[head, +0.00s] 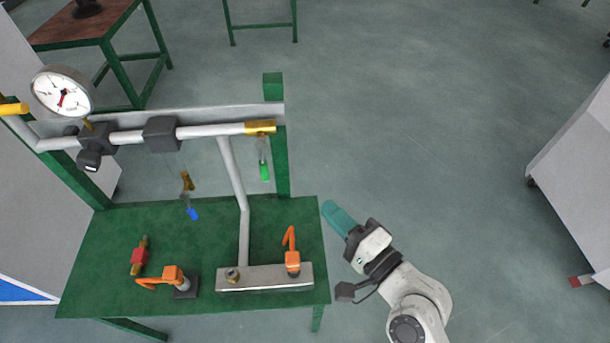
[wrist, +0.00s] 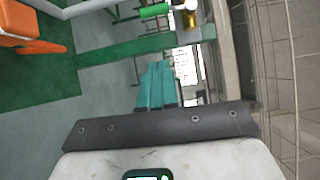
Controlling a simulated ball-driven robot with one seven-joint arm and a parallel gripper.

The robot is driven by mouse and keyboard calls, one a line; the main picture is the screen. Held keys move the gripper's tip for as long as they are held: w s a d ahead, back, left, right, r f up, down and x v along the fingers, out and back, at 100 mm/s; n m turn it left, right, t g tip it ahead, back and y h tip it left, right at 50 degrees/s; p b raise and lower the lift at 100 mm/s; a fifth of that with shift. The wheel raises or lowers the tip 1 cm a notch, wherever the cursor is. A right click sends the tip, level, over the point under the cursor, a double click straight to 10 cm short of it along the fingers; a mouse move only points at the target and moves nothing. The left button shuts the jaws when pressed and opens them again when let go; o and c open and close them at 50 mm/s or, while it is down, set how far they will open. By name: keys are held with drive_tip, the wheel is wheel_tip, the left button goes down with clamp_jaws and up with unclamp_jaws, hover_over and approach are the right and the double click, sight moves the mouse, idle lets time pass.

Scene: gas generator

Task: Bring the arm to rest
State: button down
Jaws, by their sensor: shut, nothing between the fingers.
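My gripper (head: 337,216) has teal fingers and is at the right end of the green table (head: 105,245), beside its edge. The fingers point up and left in the head view. In the wrist view the teal fingers (wrist: 155,86) lie together, shut and empty. My arm reaches in from the bottom right of the head view, bent at the elbow. The gripper appears apart from the table and its pipework.
On the table are a grey manifold with an orange-handled valve (head: 292,262), another orange valve (head: 172,277) and a red fitting (head: 138,256). A pipe with a gauge (head: 62,92) runs above. Open floor (head: 440,130) lies to the right, before a white cabinet (head: 578,165).

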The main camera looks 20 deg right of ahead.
drive_tip(key=s+d+f+n+g+h+p, duration=0.2)
drive_tip(key=s+f+n+g, duration=0.6)
drive_tip(key=f+n+g, duration=0.25)
drive_tip(key=s+d+f+n+g+h, duration=0.2)
drive_tip(key=s+d+g, duration=0.4)
drive_tip(key=s, duration=0.5)
drive_tip(key=shift+s+d+f+n+h+p, duration=0.2)
drive_tip(key=shift+s+d+n+h+p, duration=0.15)
drive_tip(key=shift+d+n+h, duration=0.45)
